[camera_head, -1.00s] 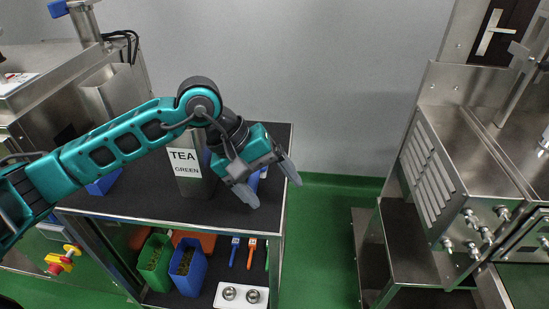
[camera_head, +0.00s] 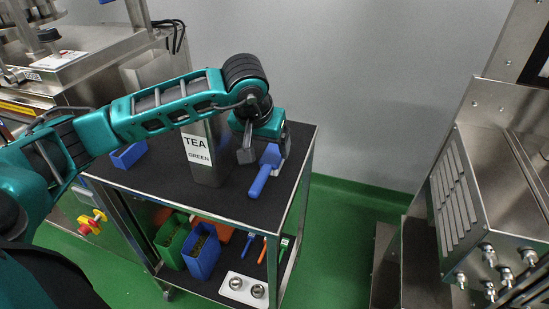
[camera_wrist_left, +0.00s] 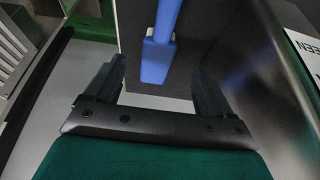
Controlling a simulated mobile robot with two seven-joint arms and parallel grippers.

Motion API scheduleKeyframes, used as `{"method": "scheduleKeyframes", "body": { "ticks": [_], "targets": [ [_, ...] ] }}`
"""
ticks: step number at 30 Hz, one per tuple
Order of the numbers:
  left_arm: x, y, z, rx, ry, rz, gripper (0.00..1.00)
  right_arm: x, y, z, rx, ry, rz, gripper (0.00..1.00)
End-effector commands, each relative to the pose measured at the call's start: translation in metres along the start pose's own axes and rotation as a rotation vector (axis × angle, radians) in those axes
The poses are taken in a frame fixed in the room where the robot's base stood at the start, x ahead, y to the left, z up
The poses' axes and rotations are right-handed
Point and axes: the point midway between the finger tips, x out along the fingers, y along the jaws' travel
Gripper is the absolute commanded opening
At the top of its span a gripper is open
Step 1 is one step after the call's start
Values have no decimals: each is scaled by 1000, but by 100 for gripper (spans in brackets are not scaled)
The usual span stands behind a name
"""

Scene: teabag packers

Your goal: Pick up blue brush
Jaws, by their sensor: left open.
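The blue brush (camera_head: 263,178) is on the dark top of the cart (camera_head: 228,207), to the right of the tin marked TEA GREEN (camera_head: 207,165). Its handle points to the near side, and its far end is partly hidden by my gripper. My left gripper (camera_head: 264,152) points down over the brush with its jaws open. In the left wrist view, the brush (camera_wrist_left: 160,50) lies between and beyond the two spread fingers of the left gripper (camera_wrist_left: 158,85). I cannot tell how high the fingers are above the cart top. My right gripper is not in view.
A blue scoop-like item (camera_head: 129,155) lies left of the tin. The lower shelf holds a green bin (camera_head: 172,238), a blue bin (camera_head: 202,252), small blue and orange tools, and a white holder (camera_head: 243,289). A steel machine (camera_head: 465,205) stands right, across green floor.

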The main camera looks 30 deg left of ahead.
Motion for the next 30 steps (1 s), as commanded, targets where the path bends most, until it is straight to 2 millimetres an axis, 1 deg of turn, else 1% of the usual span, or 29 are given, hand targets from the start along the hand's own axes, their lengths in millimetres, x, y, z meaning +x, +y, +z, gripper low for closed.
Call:
{"method": "scheduleKeyframes", "body": {
  "ticks": [1,3,8,14,15,18,21,26,30],
  "targets": [
    [9,0,1,-1,-3,1,83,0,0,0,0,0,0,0],
    [16,1,1,-1,-2,2,83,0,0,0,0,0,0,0],
    [26,1,2,-1,-2,2,83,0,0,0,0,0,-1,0],
    [55,1,11,-1,-6,2,83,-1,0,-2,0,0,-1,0],
    [61,1,10,-3,-4,2,83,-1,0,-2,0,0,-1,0],
    [70,1,9,-2,-1,3,83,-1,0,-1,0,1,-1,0],
    [74,0,8,-2,0,2,83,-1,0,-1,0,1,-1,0],
    [74,0,8,-1,1,2,83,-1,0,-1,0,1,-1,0],
    [73,0,8,-1,1,2,72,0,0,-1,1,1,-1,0]
  ]
}}
